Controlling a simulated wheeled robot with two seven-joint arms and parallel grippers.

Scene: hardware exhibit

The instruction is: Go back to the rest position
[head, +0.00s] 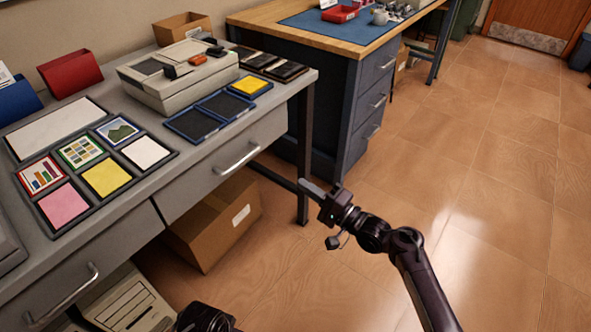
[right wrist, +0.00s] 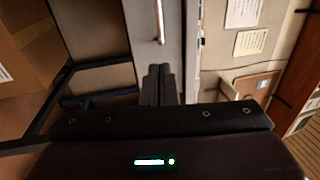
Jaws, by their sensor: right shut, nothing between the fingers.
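My right gripper (head: 309,188) is in front of the grey workbench, over the open floor. Its fingers are shut together and empty. In the right wrist view the closed fingers (right wrist: 159,84) point toward the grey drawer front and its handle. My right arm comes up from the bottom right of the head view. A dark part of my own body shows at the bottom edge of the head view. My left gripper is not seen.
The grey workbench (head: 92,234) on the left holds a tray of coloured cards (head: 106,180) and a beige device (head: 178,75). A cardboard box (head: 215,222) stands under it. A blue-fronted wooden-topped desk (head: 375,100) stands behind. The tiled floor (head: 480,170) on the right is clear.

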